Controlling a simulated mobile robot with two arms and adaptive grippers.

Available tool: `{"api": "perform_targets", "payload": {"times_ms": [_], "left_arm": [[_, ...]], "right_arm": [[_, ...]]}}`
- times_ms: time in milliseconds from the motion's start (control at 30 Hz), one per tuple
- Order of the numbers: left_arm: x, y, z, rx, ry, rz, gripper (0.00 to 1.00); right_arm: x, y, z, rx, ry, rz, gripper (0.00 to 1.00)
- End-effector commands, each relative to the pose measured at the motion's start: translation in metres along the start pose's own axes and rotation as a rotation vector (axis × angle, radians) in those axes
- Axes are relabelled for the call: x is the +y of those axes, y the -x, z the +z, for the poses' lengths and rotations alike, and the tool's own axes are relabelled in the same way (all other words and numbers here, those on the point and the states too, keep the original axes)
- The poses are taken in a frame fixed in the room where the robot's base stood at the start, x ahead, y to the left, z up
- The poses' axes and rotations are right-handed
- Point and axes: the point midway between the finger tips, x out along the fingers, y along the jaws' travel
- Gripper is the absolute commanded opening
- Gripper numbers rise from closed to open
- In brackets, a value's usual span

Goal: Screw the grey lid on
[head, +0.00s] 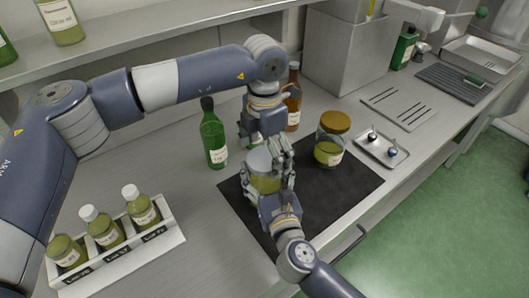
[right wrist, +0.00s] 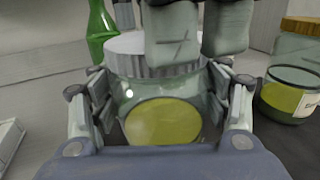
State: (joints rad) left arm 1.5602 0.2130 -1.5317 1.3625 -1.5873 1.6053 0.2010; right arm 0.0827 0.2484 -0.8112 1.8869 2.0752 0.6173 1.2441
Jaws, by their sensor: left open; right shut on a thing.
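A glass jar (head: 265,184) with yellow-green contents stands on the black mat (head: 322,200). The grey ribbed lid (head: 258,160) sits on the jar's mouth and looks about level. In the right wrist view the lid (right wrist: 150,62) is partly hidden by my left fingers; I cannot tell how tight it is. My right gripper (head: 269,190) is shut around the jar's body (right wrist: 163,118), one finger on each side. My left gripper (head: 272,155) comes from above, open; its fingers (right wrist: 198,35) hang at the lid's top and near side. Contact with the lid is unclear.
A jar with a brown-gold lid (head: 334,122) stands right of my grippers. A green bottle (head: 213,140) and a brown bottle (head: 293,105) stand behind. A small tray (head: 393,157) lies right of the mat. A labelled rack (head: 120,258) holds bottles at front left.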

Motion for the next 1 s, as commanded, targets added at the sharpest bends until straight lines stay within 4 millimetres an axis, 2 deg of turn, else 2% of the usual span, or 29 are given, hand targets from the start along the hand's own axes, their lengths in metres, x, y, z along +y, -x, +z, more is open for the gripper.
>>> {"api": "perform_targets", "payload": {"times_ms": [267, 367, 700, 833, 1000], "left_arm": [[0.0, 0.006, 0.0, -0.001, 0.0, 0.0, 0.94], [0.001, 0.019, 0.001, -0.004, 0.0, 0.002, 0.94], [0.0, 0.089, 0.001, -0.003, 0.0, 0.001, 0.94], [0.001, 0.108, 0.001, -0.001, 0.0, 0.001, 0.94], [0.0, 0.119, 0.001, 0.0, -0.001, -0.001, 0.94]], "right_arm": [[0.0, 0.0, 0.001, -0.001, 0.0, 0.0, 0.03], [0.0, 0.0, 0.001, -0.001, 0.0, 0.0, 0.03], [0.0, 0.0, 0.001, -0.001, 0.0, 0.0, 0.03], [0.0, 0.0, 0.001, -0.001, 0.0, 0.0, 0.03], [0.0, 0.0, 0.001, -0.001, 0.0, 0.0, 0.03]]}}
